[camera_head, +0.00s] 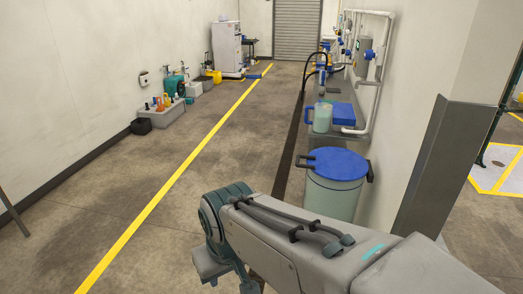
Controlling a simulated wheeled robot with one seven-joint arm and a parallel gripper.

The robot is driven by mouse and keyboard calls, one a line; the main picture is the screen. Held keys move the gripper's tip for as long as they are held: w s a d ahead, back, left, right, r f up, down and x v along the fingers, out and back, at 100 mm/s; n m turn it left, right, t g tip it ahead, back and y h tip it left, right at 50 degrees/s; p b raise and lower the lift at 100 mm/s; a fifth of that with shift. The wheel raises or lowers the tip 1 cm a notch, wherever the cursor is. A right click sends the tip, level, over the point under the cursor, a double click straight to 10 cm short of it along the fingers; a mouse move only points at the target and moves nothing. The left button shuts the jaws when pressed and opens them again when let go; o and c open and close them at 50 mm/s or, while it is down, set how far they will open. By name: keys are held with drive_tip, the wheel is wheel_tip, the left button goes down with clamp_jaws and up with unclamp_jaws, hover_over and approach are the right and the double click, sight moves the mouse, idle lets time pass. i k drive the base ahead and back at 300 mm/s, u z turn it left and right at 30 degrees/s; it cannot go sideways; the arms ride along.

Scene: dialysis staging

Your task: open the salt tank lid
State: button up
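A round pale green-grey tank (336,200) with a blue lid (338,163) stands on the floor right of centre, against the right-hand wall. I take it to be the salt tank. The lid lies flat on top and looks shut. Dark handles show at its left and right sides. My arm reaches in from the lower right, in front of the tank, and bends downward at a teal joint left of it. My gripper's fingers do not show, and no part of my arm visibly touches the lid.
Behind the tank, a pale jug (322,118) and a blue box (343,114) sit near white pipework (385,60). A grey pillar (430,165) stands right of the tank. Bottles in a grey tray (158,117) stand by the left wall. The floor around the yellow line (180,172) is clear.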

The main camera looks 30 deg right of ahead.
sight(338, 165)
drive_tip(key=z, duration=0.65)
drive_tip(key=i, duration=0.95)
drive_tip(key=z, duration=0.8)
